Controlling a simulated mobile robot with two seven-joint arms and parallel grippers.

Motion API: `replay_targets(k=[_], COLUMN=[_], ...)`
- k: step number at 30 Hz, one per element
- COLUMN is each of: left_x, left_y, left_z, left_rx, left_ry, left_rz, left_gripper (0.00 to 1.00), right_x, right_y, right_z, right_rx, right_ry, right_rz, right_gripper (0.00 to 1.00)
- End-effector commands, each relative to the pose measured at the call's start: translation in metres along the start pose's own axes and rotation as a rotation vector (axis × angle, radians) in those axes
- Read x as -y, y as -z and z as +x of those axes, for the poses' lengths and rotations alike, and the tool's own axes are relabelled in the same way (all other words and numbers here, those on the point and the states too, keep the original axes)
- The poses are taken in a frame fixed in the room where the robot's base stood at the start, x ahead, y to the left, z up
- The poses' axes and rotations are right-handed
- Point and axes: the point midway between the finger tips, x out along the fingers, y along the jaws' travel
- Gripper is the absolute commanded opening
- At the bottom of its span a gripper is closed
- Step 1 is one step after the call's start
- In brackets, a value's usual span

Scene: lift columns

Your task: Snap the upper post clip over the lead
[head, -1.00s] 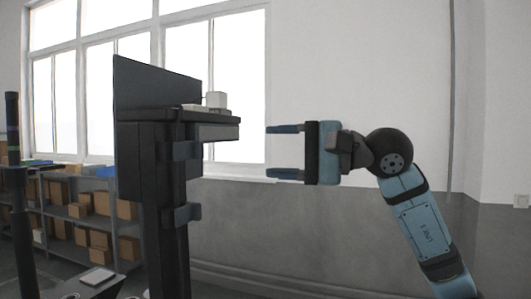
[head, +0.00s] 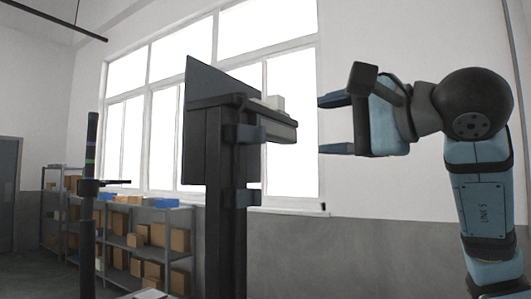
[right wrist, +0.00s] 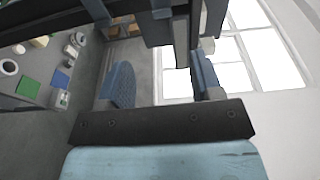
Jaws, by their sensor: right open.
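The dark upright post (head: 213,230) stands left of centre in the head view, with a screen and a small shelf at its top. The upper post clip (head: 244,134) is a blue-grey piece on the post just under the shelf. A similar lower clip (head: 246,198) sits below it. I cannot make out the lead in either view. My right gripper (head: 322,125) is open and empty, right of the post at about the upper clip's height, apart from it. Its two fingers also show apart in the right wrist view (right wrist: 162,75). My left gripper is out of view.
The shelf (head: 272,122) under a white block (head: 274,103) juts toward my right gripper. Another thin dark column (head: 89,210) stands at left. Shelving with boxes (head: 150,236) lines the window wall. The space right of the post below the gripper looks clear.

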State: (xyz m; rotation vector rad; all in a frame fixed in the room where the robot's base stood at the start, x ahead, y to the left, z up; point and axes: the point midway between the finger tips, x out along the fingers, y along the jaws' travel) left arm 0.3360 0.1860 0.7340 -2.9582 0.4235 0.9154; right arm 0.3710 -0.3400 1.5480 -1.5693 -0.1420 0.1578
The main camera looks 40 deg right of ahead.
Motion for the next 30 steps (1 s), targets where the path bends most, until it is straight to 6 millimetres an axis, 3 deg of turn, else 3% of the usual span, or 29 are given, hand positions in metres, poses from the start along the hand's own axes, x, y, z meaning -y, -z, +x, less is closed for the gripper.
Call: replay_targets(k=[4,8,22,30], left_x=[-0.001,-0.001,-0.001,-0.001], left_y=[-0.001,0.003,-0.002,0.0], left_z=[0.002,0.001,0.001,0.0], left_rx=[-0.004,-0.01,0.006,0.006], left_ry=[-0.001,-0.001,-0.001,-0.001], left_rz=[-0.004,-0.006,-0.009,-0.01], left_gripper=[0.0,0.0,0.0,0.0], right_x=[0.001,0.002,0.003,0.003], right_y=[-0.002,-0.002,0.001,0.002], right_z=[-0.003,0.007,0.1,0.13], right_rx=[-0.026,-0.028,-0.026,-0.027], right_ry=[0.011,0.008,0.007,0.009], right_rz=[0.003,0.004,0.004,0.003], right_gripper=[0.6,0.6,0.6,0.6])
